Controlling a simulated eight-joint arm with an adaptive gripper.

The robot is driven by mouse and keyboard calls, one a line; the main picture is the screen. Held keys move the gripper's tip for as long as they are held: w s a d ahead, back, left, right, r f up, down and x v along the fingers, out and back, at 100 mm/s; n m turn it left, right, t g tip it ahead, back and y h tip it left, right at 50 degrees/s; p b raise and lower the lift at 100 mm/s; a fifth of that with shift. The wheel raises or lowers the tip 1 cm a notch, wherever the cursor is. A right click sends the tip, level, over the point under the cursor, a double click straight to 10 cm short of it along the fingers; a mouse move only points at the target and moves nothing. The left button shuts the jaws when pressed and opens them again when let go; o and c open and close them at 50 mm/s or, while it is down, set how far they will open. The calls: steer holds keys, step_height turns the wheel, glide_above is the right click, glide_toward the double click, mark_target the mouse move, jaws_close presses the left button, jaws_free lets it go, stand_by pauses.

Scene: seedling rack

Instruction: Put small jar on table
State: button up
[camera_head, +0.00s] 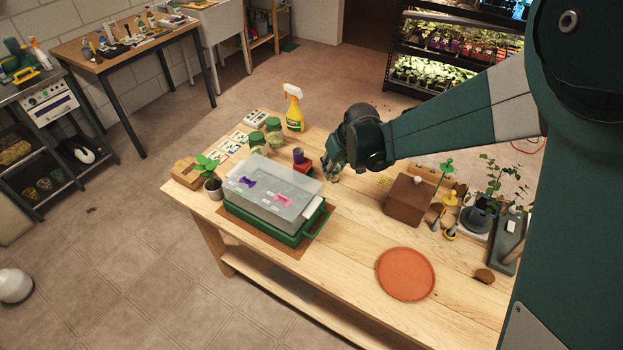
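Two small jars with green lids stand close together on the wooden table (345,255), one nearer (257,141) and one farther (273,127), left of my gripper. A small dark purple cup-like thing (298,156) stands near a red box (303,167), just left of my gripper. My gripper (333,173) points down low over the back part of the table. My wrist covers part of it, and its fingers are small and dark, so I cannot tell whether they hold anything.
A clear bin on a green tray (308,232) stands at the table's left front. A yellow spray bottle (294,113) stands behind the jars. A brown box (408,198), tools and plants crowd the right. An orange plate (405,274) lies in front; the table's middle is clear.

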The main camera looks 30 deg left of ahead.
mark_target(333, 178)
steer(key=shift+f+b, duration=0.3)
steer(key=shift+f, duration=2.3)
steer(key=shift+f, duration=0.1)
steer(key=shift+f, duration=1.8)
steer(key=shift+f+b, duration=0.2)
steer(key=shift+b, duration=0.2)
steer(key=o, duration=0.9)
steer(key=shift+r, duration=0.1)
steer(key=shift+r, duration=0.1)
steer(key=shift+p+v, duration=0.85)
steer(key=shift+v, duration=5.15)
steer(key=shift+a, duration=0.1)
